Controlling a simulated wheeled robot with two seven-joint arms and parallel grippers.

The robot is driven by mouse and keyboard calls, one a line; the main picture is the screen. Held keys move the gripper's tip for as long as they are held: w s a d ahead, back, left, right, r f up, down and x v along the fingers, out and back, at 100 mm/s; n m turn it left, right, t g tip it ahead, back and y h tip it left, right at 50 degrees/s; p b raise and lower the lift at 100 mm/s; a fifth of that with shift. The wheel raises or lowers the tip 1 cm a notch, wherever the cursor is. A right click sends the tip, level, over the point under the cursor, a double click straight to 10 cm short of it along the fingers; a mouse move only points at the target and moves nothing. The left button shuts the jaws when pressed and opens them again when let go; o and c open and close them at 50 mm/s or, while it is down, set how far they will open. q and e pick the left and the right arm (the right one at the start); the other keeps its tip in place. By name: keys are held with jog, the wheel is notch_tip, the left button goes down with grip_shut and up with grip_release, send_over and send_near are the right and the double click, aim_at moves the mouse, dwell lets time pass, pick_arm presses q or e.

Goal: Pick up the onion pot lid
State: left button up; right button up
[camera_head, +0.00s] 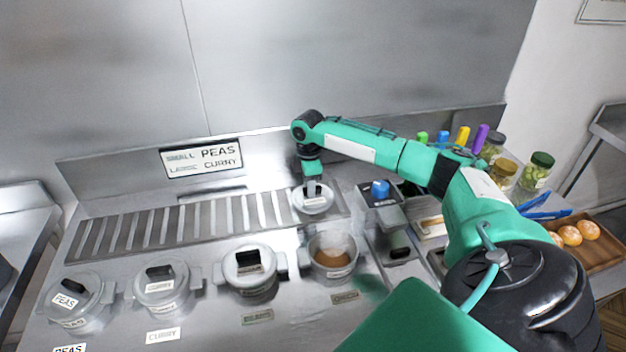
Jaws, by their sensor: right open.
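The onion pot lid (313,205) is a round grey lid with a dark handle, lying at the right end of the slatted rack behind the pots. My right gripper (312,188) points down at the lid's handle from above and is open. The gripper covers part of the handle, and I cannot tell whether the fingers touch it. The onion pot (333,268) stands uncovered in front of the lid, with brown contents showing. My left gripper is not in view.
Several lidded pots, including peas (80,300) and curry (162,285), stand in a row to the left. A box with a blue knob (381,188) stands right of the lid. Jars (537,170) and a wooden tray (600,258) are far right. A slatted rack (170,226) runs behind the pots.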

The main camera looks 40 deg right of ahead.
jog(key=shift+f, duration=0.45)
grip_shut()
jog(key=shift+r, duration=0.1)
